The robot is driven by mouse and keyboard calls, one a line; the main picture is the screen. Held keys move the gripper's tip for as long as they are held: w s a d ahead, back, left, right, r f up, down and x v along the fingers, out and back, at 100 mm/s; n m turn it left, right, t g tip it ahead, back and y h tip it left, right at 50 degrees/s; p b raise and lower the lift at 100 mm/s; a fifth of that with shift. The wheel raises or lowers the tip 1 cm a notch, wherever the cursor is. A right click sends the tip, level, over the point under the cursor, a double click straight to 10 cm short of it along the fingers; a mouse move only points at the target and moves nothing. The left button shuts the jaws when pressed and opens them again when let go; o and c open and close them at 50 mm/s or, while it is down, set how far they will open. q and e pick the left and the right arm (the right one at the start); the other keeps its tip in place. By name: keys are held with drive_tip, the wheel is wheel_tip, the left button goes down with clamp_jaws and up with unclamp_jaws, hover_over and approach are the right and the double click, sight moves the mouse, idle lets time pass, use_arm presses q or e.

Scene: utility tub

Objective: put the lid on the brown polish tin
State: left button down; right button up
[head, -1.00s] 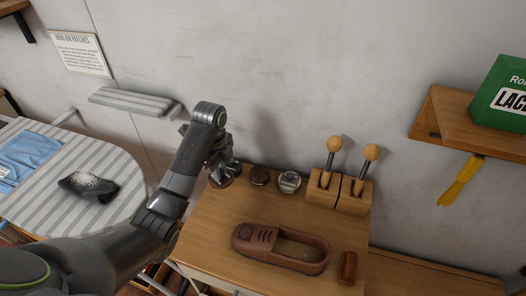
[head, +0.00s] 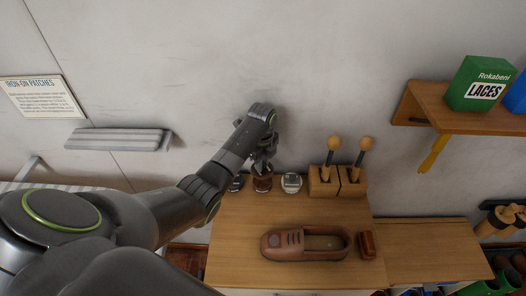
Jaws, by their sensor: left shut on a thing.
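The brown polish tin (head: 262,185) stands near the back edge of the wooden top, between a dark tin (head: 236,185) on its left and a pale-topped tin (head: 292,183) on its right. My left gripper (head: 263,169) points down directly above the brown tin. It is shut on the lid, which is small and mostly hidden by the fingers. I cannot tell whether the lid touches the tin. My right gripper is not in view.
A wooden holder with two round-knobbed tools (head: 324,182) stands right of the tins. A shelf with a green laces box (head: 478,85) is at right.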

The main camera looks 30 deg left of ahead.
use_arm(q)
drive_tip(key=shift+w+d+r+p, duration=0.1)
drive_tip(key=shift+p, duration=0.3)
drive_tip(key=shift+w+f, duration=0.1)
drive_tip(key=shift+f, duration=0.1)
drive_tip(key=shift+f+b, duration=0.65)
drive_tip(key=shift+b, duration=0.05)
wheel_tip(320, 180, down, 3)
drive_tip(key=b, duration=0.3)
drive_tip(key=shift+f+b, duration=0.75)
drive_tip(key=shift+f, duration=0.3)
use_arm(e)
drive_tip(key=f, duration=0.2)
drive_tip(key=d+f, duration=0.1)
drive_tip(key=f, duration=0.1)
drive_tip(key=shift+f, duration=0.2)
use_arm(q)
drive_tip(key=shift+r, duration=0.1)
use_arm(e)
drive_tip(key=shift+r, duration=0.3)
